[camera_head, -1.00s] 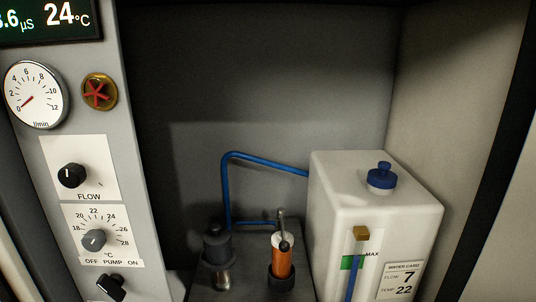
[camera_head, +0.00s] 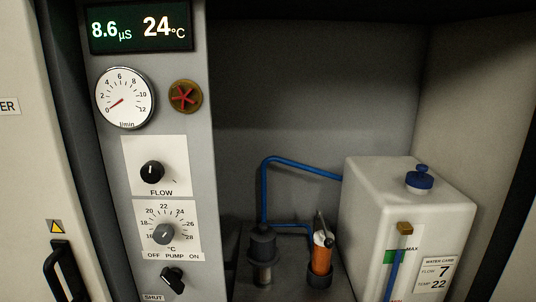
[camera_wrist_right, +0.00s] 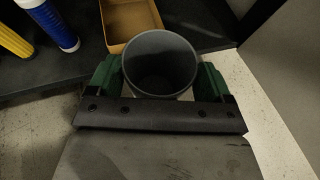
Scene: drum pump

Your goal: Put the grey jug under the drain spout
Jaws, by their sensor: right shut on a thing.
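The grey jug (camera_wrist_right: 160,62) is in the right wrist view, seen from above with its round open mouth facing the camera. It looks empty inside. My right gripper (camera_wrist_right: 158,82) is shut on it, with a green finger on each side of the jug. Neither the jug nor my right gripper shows in the head view. My left gripper is in no view. I cannot make out the drain spout in either view.
The head view shows a white tank (camera_head: 385,190) with a blue cap, pumps on a dark shelf (camera_head: 290,287), and a control panel (camera_head: 178,130). In the right wrist view, an open tan box (camera_wrist_right: 128,22), a blue-and-white cylinder (camera_wrist_right: 55,25) and a yellow cylinder (camera_wrist_right: 12,40) lie beyond the jug.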

